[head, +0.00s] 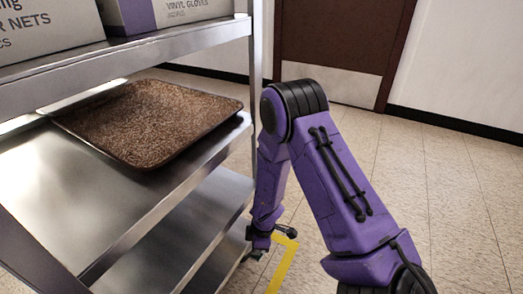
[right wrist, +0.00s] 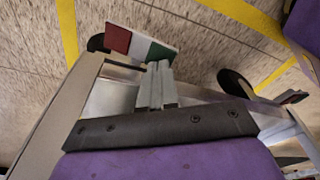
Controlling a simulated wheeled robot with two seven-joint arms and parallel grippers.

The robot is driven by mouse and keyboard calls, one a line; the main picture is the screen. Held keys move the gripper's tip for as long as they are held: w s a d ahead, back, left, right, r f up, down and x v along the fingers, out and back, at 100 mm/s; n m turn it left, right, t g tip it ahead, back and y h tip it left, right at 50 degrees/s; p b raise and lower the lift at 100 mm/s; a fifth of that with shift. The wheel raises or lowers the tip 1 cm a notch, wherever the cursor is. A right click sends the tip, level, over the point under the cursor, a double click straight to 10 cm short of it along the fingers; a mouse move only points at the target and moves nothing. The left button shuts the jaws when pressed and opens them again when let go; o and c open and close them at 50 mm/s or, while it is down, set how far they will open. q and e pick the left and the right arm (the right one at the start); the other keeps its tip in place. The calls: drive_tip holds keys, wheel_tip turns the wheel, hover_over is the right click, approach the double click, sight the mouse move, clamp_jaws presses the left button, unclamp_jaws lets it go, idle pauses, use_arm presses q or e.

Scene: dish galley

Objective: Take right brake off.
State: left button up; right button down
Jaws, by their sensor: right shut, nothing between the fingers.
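My right gripper (right wrist: 157,72) is shut and empty, its grey fingers together in the right wrist view. Its fingertips are at the lower edge of a small red, white and green plate (right wrist: 143,45), which looks like the brake pedal by a caster. I cannot tell whether they touch it. In the head view my right arm reaches down beside the cart's near corner post, and the gripper (head: 261,239) is low and small there. The metal cart (head: 84,205) fills the left side. My left gripper is not in view.
A brown-topped tray (head: 150,118) lies on the cart's middle shelf, and boxes (head: 45,30) stand on the shelf above. Dark caster wheels (right wrist: 236,84) show under the cart. Yellow tape (head: 283,264) marks the floor. The tiled floor at right is clear up to a brown door (head: 340,40).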

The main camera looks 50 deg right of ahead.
use_arm(q)
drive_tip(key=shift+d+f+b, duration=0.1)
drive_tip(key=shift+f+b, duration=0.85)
drive_tip(key=shift+b, duration=0.05)
use_arm(e)
drive_tip(key=shift+f, duration=1.35)
drive_tip(key=shift+d+f, duration=0.1)
drive_tip(key=shift+f, duration=0.1)
drive_tip(key=shift+r, duration=0.25)
wheel_tip(320, 180, up, 3)
drive_tip(key=p, duration=0.3)
drive_tip(key=shift+r+p, duration=0.55)
drive_tip(key=shift+r, duration=0.05)
wheel_tip(320, 180, up, 3)
drive_tip(key=p, duration=0.3)
drive_tip(key=shift+f, duration=0.1)
drive_tip(key=shift+r+p, duration=0.3)
drive_tip(key=shift+r, duration=0.05)
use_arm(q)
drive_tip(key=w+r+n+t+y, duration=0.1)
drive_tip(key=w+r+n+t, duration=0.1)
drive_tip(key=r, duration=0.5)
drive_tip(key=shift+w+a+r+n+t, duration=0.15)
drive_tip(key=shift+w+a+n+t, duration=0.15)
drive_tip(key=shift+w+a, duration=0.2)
use_arm(e)
drive_tip(key=shift+f, duration=0.1)
